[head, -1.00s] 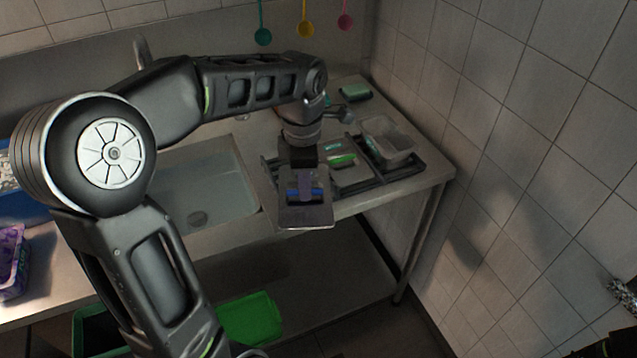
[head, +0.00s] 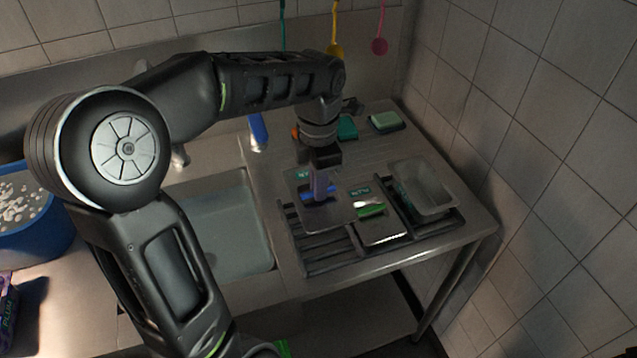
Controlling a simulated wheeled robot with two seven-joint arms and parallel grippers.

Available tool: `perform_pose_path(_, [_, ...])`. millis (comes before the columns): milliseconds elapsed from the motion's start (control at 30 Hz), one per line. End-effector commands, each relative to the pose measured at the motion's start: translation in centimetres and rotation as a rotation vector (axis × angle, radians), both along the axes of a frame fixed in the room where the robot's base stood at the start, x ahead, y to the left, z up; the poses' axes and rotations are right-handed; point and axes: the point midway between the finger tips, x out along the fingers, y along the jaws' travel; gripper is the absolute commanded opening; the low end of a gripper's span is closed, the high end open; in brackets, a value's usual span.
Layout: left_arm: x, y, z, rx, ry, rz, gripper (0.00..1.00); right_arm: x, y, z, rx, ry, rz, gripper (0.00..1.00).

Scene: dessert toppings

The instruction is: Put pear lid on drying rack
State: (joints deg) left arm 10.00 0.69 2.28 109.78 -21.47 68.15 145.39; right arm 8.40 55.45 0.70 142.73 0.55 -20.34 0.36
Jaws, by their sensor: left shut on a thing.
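My left gripper (head: 319,186) is shut on the blue handle of a grey metal lid (head: 336,212), taken to be the pear lid; its label is too small to read. The lid is above the left part of the dark slatted drying rack (head: 330,266). Whether it touches the rack cannot be told. A second grey lid (head: 379,232) with a green handle lies on the rack just to its right. My right gripper is not in view.
A clear-grey container (head: 424,186) stands on the rack's right part. A green-and-grey sponge (head: 386,122) lies behind. The sink (head: 225,235) is to the left, a blue tub (head: 40,232) at the far left. A tiled wall (head: 560,180) bounds the right.

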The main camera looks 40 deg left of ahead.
Motion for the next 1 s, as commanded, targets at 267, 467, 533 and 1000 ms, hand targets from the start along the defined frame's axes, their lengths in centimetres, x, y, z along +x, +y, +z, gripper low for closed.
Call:
perform_pose_path(267, [0.0, 0.0, -1.7, 0.001, 0.001, -0.001, 0.00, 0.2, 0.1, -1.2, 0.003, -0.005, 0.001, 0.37])
perform_pose_path(467, [0.0, 0.0, -3.8, 0.000, 0.000, -0.001, 0.00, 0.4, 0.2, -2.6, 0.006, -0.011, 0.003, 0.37])
perform_pose_path(533, [0.0, 0.0, -4.6, -0.001, 0.001, -0.001, 0.00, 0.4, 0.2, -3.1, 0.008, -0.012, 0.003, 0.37])
perform_pose_path(1000, [0.0, 0.0, -9.3, 0.000, 0.000, -0.001, 0.00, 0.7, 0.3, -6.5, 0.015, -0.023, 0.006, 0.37])
